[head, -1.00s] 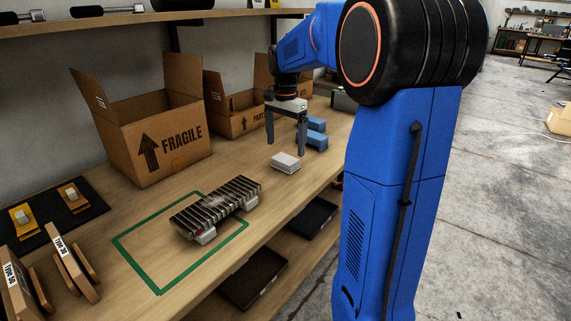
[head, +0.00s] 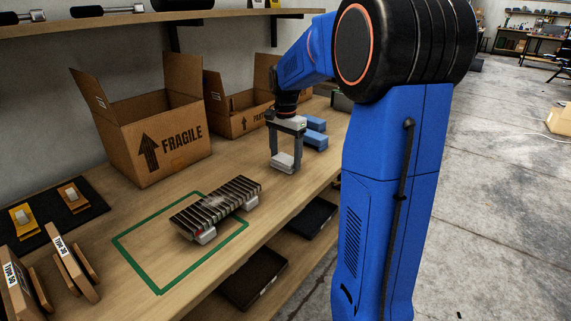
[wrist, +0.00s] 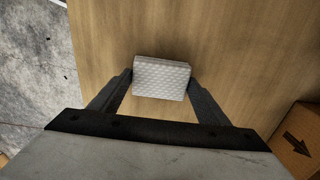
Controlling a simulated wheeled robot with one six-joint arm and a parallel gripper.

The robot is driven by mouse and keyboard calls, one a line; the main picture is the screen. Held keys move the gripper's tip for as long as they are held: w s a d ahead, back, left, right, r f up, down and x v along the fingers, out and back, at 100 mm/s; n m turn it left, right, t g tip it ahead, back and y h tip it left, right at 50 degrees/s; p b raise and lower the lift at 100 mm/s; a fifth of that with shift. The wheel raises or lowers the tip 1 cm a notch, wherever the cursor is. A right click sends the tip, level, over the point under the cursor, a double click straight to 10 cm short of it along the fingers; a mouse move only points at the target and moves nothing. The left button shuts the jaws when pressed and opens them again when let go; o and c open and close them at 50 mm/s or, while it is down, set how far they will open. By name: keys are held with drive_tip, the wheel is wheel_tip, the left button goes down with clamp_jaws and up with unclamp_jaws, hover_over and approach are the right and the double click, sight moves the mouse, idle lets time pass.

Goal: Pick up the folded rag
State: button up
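The folded rag (head: 284,161) is a small pale grey-white stack on the wooden bench, to the right of the open fragile box. In the wrist view the rag (wrist: 162,77) shows a quilted top and lies between the two finger ends. My gripper (head: 285,164) is lowered over it, fingers pointing down, one on each side of the rag. In the wrist view my gripper (wrist: 160,88) is spread about as wide as the rag. The fingers look very close to its sides; I cannot tell whether they touch it.
Blue blocks (head: 314,132) sit just behind the rag. A finned striped part (head: 216,205) lies in a green outlined square (head: 146,271) in front. Open cardboard boxes (head: 152,131) stand at the back left. The bench's front edge is close on the right.

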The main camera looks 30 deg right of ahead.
sight(285, 158)
wheel_tip(285, 158, up, 10)
idle(0.7)
drive_tip(key=o, duration=0.4)
drive_tip(key=shift+c, duration=1.4)
